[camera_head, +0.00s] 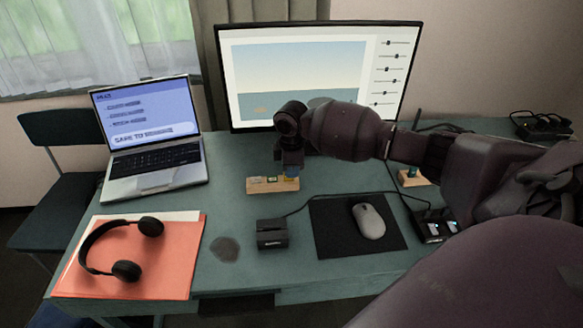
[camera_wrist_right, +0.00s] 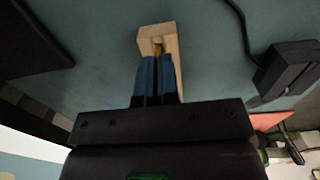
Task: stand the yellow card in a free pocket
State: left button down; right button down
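A small wooden block (camera_head: 259,187) stands on the desk in front of the monitor, with small dark, green and yellow bits along its top. My right gripper (camera_head: 290,171) is right over the block's right part, pointing down. In the wrist view the gripper's blue fingertips (camera_wrist_right: 158,62) are close together at the near end of the block (camera_wrist_right: 170,36). A yellow strip, seemingly the yellow card (camera_wrist_right: 158,49), shows edge-on between the tips. The fingers hide most of it, and I cannot tell whether it sits in a pocket. My left gripper is out of view.
A second wooden block (camera_head: 415,182) with a blue-green piece stands to the right, partly behind my right arm. A black box (camera_head: 272,234), a mouse (camera_head: 368,221) on a dark mat, a laptop (camera_head: 150,160) and headphones (camera_head: 127,270) on an orange folder surround the block.

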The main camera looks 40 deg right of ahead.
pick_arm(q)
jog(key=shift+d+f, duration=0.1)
pick_arm(e)
jog(key=shift+f, duration=0.45)
jog(key=c, duration=1.3)
grip_release()
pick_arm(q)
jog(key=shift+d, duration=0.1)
pick_arm(e)
jog(key=shift+r, duration=0.2)
notch_tip(320, 180, up, 9)
jog(key=shift+p, duration=1)
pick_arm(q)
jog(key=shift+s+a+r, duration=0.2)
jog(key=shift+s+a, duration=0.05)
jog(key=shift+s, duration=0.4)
pick_arm(e)
jog(key=shift+r, duration=0.7)
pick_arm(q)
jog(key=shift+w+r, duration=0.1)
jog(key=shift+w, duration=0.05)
